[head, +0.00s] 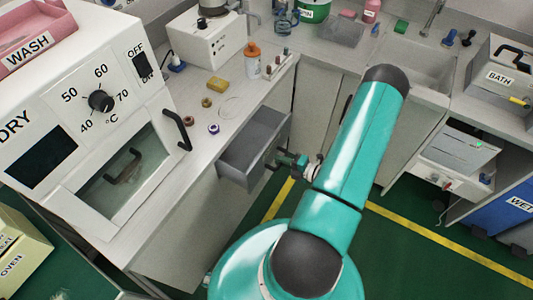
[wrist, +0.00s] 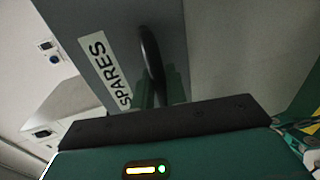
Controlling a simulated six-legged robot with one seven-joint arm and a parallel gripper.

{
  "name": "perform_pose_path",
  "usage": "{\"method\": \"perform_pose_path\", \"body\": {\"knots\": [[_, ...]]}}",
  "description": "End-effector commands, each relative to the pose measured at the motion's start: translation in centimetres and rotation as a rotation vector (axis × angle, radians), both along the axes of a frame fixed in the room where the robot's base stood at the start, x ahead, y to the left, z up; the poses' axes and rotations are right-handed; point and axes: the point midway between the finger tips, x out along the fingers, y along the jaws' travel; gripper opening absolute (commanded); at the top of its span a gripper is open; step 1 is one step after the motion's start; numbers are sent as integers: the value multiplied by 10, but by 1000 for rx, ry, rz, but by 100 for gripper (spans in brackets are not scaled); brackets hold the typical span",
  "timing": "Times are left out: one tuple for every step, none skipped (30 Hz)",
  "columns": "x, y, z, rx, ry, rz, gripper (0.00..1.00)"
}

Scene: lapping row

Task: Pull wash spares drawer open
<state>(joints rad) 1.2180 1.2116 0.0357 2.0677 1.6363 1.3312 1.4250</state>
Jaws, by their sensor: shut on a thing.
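The grey spares drawer (head: 240,170) stands pulled out from the white counter, and its open top shows in the head view. Its inside looks empty from here. In the wrist view its grey front (wrist: 105,15) carries a SPARES label (wrist: 104,70) and a black bar handle (wrist: 150,58). My gripper (head: 284,159) is at the drawer's front, shut on the handle.
The DRY oven (head: 90,110) stands left on the counter (head: 205,165). A yellow sponge (head: 218,84), small rings (head: 214,128) and an orange-capped bottle (head: 253,62) lie or stand behind the drawer. Green floor (head: 400,250) with yellow lines is open to the right.

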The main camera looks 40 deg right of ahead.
Motion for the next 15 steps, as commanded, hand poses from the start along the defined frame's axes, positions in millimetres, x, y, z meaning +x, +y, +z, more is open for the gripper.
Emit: {"method": "perform_pose_path", "body": {"knots": [[-12, -5, 0, 0, -1, -5, 0], [-19, -7, 0, 0, 0, -4, 0], [-28, -11, 0, 0, 0, -4, 0], [-34, -13, 0, 0, -1, -4, 0], [-39, -14, 1, 0, -2, -3, 0], [-47, -17, 0, 0, -1, -3, 0], [-52, -19, 0, 0, -1, -3, 0], [-56, -20, 0, 0, -1, -3, 0], [-62, -22, 1, 0, -2, -1, 0], [-66, -23, 1, 0, -2, -1, 0], [-70, -25, 1, 0, -2, -2, 0], [-74, -26, 1, 0, -2, -1, 0], [-76, -27, 1, 0, -2, -1, 0], [-78, -27, 1, 0, -2, 0, 0], [-81, -28, 1, 0, -2, 0, 0]]}}
